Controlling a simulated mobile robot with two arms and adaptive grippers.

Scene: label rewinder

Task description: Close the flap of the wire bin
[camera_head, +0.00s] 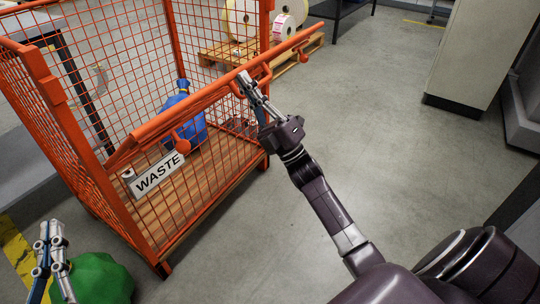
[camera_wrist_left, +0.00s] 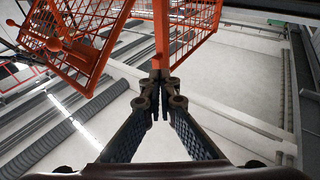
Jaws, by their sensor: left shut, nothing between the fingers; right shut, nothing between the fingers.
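The orange wire bin (camera_head: 62,115) stands at the left in the head view, with a WASTE sign (camera_head: 159,175) on its front. Its flap (camera_head: 190,103) is a slanting orange frame at the front top, with a bar and rounded catches; its exact angle is hard to judge. My right gripper (camera_head: 243,80) is shut and empty at the flap's bar; contact is unclear. My left gripper (camera_head: 49,232) is shut and empty, low in front of the bin's left side. In the left wrist view its fingertips (camera_wrist_left: 161,88) meet below orange mesh (camera_wrist_left: 75,40).
A blue bag (camera_head: 188,115) lies inside the bin on its wooden floor. A green bag (camera_head: 103,278) sits beside my left gripper. Behind are a pallet (camera_head: 285,68) with label rolls (camera_head: 240,18) and a pale cabinet (camera_head: 475,50). The floor right of the bin is clear.

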